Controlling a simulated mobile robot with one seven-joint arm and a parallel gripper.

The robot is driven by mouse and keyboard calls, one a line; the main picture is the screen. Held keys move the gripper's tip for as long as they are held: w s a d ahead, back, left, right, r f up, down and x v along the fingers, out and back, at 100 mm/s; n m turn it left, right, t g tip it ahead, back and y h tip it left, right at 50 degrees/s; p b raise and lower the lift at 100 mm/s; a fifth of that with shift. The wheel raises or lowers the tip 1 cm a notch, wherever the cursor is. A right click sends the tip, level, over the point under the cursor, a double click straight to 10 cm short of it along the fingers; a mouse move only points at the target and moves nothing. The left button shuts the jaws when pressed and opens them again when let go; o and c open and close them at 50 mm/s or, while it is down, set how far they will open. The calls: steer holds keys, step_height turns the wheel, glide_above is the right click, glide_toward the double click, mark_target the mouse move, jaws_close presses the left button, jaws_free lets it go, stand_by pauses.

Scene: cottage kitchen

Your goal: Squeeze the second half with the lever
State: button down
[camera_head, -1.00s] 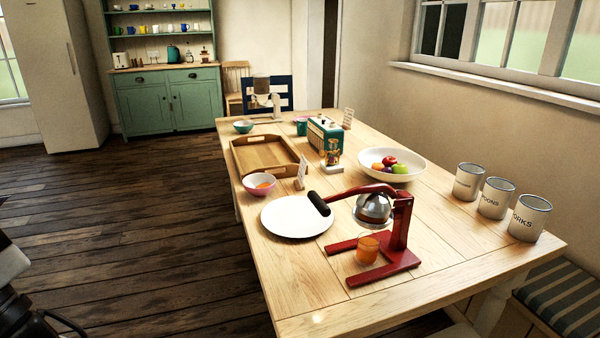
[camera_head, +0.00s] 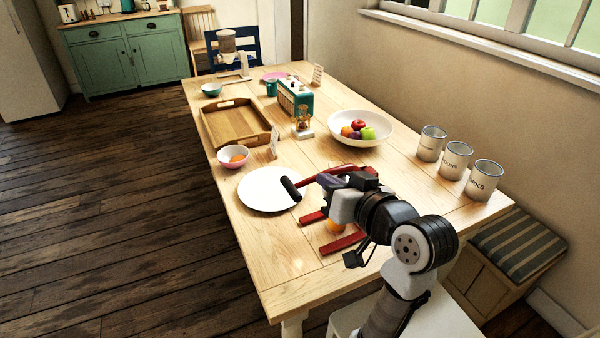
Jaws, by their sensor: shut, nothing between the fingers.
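The red lever juicer (camera_head: 348,240) stands near the front of the table, mostly hidden behind my arm. Its base and part of its red lever show. The lever's black grip (camera_head: 291,188) sticks out to the left, over the white plate (camera_head: 262,190). A glass with orange content (camera_head: 336,226) is partly visible at the juicer's base. The juicer's cup and cone are hidden, so I cannot see any fruit there. My gripper (camera_head: 334,184) is shut and empty, above the juicer and right of the black grip. An orange piece (camera_head: 238,158) lies in the pink-and-white bowl (camera_head: 232,164).
A wooden tray (camera_head: 222,143), a small card (camera_head: 274,140), a teal radio (camera_head: 295,97) and a white fruit bowl (camera_head: 345,138) stand farther back. Several labelled canisters (camera_head: 456,160) line the right edge. The table's front left corner is clear.

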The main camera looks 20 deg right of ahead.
steer(key=p, duration=0.2)
glide_above(297, 190)
steer(key=s+d, duration=0.1)
steer(key=d, duration=0.1)
step_height(297, 190, down, 2)
steer(key=shift+w+a+f+p, duration=0.1)
steer(key=shift+a+f+p, duration=0.15)
steer(key=shift+f, duration=0.45)
steer(key=shift+w+a+f+p, duration=0.1)
steer(key=shift+a+f, duration=0.15)
steer(key=shift+f, duration=0.5)
steer(key=shift+w+a+f+p, duration=0.1)
steer(key=shift+a+f+p, duration=0.15)
steer(key=shift+f, duration=0.45)
steer(key=shift+a+f+n+b, duration=0.15)
steer(key=shift+f+b, duration=0.35)
steer(key=shift+b, duration=0.1)
steer(key=shift+a+f+n+b, duration=0.1)
steer(key=shift+f+n+b, duration=0.05)
steer(key=shift+f+b, duration=0.4)
steer(key=shift+r, duration=0.3)
